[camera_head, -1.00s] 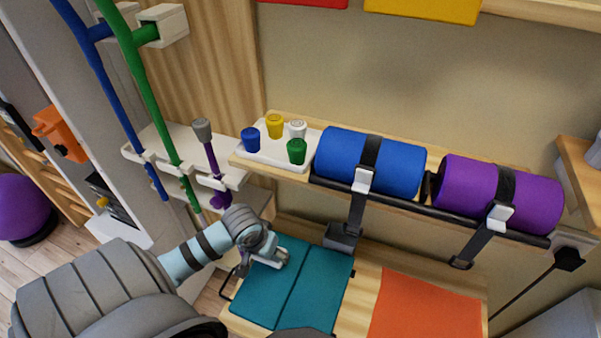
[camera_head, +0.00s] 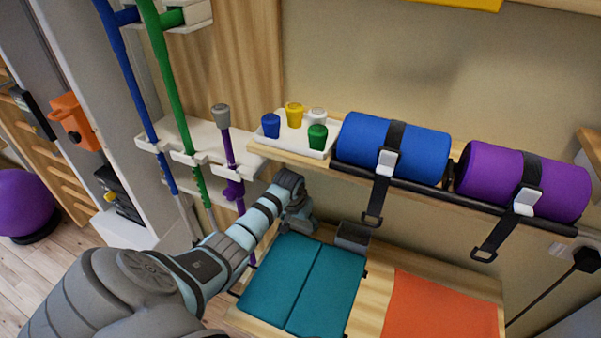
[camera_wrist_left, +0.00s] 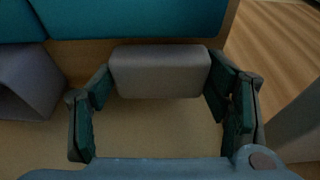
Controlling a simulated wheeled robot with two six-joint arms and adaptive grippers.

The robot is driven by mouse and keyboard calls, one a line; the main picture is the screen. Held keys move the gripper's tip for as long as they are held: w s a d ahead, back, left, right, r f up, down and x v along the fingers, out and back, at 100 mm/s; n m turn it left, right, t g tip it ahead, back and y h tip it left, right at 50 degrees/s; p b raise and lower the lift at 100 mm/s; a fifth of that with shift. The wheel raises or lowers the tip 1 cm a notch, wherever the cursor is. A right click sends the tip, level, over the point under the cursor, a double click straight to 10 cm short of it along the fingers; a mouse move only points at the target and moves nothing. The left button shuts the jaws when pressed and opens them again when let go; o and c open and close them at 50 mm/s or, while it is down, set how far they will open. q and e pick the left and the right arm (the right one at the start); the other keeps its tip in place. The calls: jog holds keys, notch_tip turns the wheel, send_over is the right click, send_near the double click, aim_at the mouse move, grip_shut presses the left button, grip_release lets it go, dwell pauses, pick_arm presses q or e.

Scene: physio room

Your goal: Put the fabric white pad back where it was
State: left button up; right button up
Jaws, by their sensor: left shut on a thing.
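The fabric white pad (camera_wrist_left: 160,72) looks pale grey in the shade of the left wrist view. It is a small rounded block between the two dark green fingertips of my left gripper (camera_wrist_left: 158,82), which is shut on it. In the head view my left gripper (camera_head: 299,222) is behind the teal folded mat (camera_head: 300,283), below the upper shelf and left of a small grey bin (camera_head: 352,236). I cannot make out the pad in the head view. My right gripper is not in view.
A white tray (camera_head: 291,146) with several coloured cups stands on the upper shelf. A blue roll (camera_head: 362,150) and a purple roll (camera_head: 500,180) lie beside it, their black straps hanging down. An orange mat (camera_head: 440,308) lies right of the teal one. Coloured poles stand at left.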

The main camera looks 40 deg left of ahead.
aim_at(298, 226)
pick_arm(q)
jog(key=shift+w+f, duration=0.2)
jog(key=shift+w, duration=0.15)
jog(key=o, duration=1.1)
jog(key=p+v, duration=0.3)
jog(key=v, duration=0.4)
jog(key=shift+r, duration=0.2)
jog(key=shift+s+r, duration=0.2)
jog(key=shift+s, duration=0.05)
jog(key=shift+f, duration=0.1)
